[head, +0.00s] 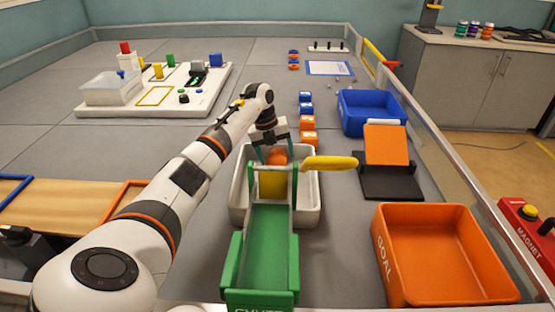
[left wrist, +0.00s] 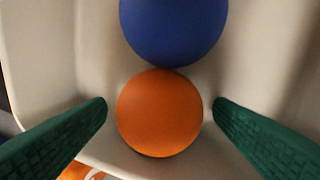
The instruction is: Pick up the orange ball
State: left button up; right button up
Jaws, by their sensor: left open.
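The orange ball (head: 277,155) lies in a white bin (head: 237,197) in the middle of the head view, partly hidden by my arm and a chute frame. In the left wrist view the orange ball (left wrist: 160,115) touches a blue ball (left wrist: 174,30) beside it, both inside the bin. My left gripper (head: 277,158) reaches down into the bin from above. In the left wrist view my left gripper (left wrist: 160,104) is open, with a green pad on each side of the orange ball and a gap on both sides. My right gripper is not in view.
A green chute (head: 268,245) with a yellow-handled lever (head: 330,163) stands in front of and over the bin. A blue bin (head: 372,125) and an orange goal bin (head: 440,290) stand right.

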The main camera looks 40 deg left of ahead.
aim_at(276, 150)
pick_arm(q)
jog(key=c, duration=1)
jog(key=shift+c, duration=0.2)
